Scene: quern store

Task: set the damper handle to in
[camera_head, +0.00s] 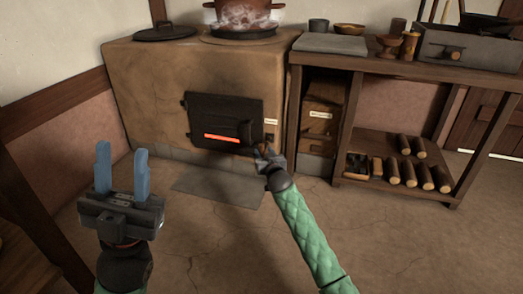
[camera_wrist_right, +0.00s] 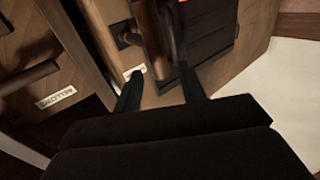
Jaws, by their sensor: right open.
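The stove (camera_head: 150,80) has a dark iron fire door (camera_head: 208,112) with a glowing orange slot. A small pale label (camera_head: 271,122) is on the stove face right of the door. A small dark knob, apparently the damper handle (camera_wrist_right: 128,39), sticks out near a pale label (camera_wrist_right: 134,73) in the right wrist view; I cannot tell how far in it is. My right gripper (camera_head: 264,153) is open in front of the stove, low and right of the door; its fingers (camera_wrist_right: 160,80) hold nothing visible. My left gripper (camera_head: 123,178) is open and empty, fingers upward, left of the stove door.
A wooden bench (camera_head: 388,72) stands right of the stove, with several logs (camera_head: 409,173) on its lower shelf. Labelled wooden boxes (camera_head: 320,118) sit between the stove and the bench. A copper pot (camera_head: 243,14) is on the stove. The floor in front is clear.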

